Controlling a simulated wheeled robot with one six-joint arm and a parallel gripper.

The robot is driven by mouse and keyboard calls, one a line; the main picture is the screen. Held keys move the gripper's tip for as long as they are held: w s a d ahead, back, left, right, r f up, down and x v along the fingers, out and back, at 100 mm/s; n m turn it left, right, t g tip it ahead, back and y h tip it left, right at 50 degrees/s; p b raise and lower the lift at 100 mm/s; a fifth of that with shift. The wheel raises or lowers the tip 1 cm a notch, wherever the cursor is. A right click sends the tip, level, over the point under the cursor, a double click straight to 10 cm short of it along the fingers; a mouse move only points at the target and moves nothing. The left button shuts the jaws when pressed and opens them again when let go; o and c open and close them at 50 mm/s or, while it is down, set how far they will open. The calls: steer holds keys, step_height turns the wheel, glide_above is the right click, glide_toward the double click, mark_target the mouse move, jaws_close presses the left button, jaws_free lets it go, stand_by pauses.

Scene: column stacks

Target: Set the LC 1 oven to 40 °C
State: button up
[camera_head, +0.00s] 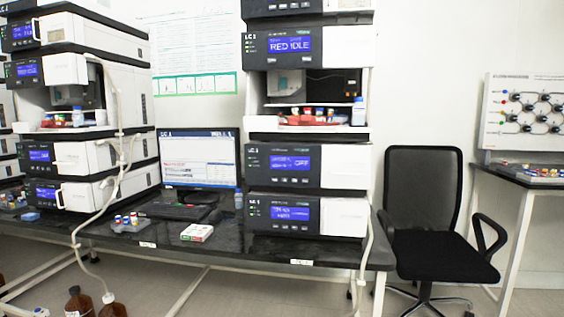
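The instrument stack marked LC 1 (250,37) stands on the dark bench in the middle of the view. Its upper module has a blue display (290,46) that seems to read "RED IDLE". Below an open bay, a module has a blue display (289,163) that seems to end in "OFF". The lowest module has another blue display (290,213) with text too small to read. Small buttons sit under the displays. I cannot tell for sure which module is the oven. My gripper is not in view.
A second stack (70,160) stands at the left, with a monitor (200,158) between the stacks. A black chair (425,200) stands right of the bench. A side table (535,172) is far right. Brown bottles (80,302) and a hanging tube are at lower left.

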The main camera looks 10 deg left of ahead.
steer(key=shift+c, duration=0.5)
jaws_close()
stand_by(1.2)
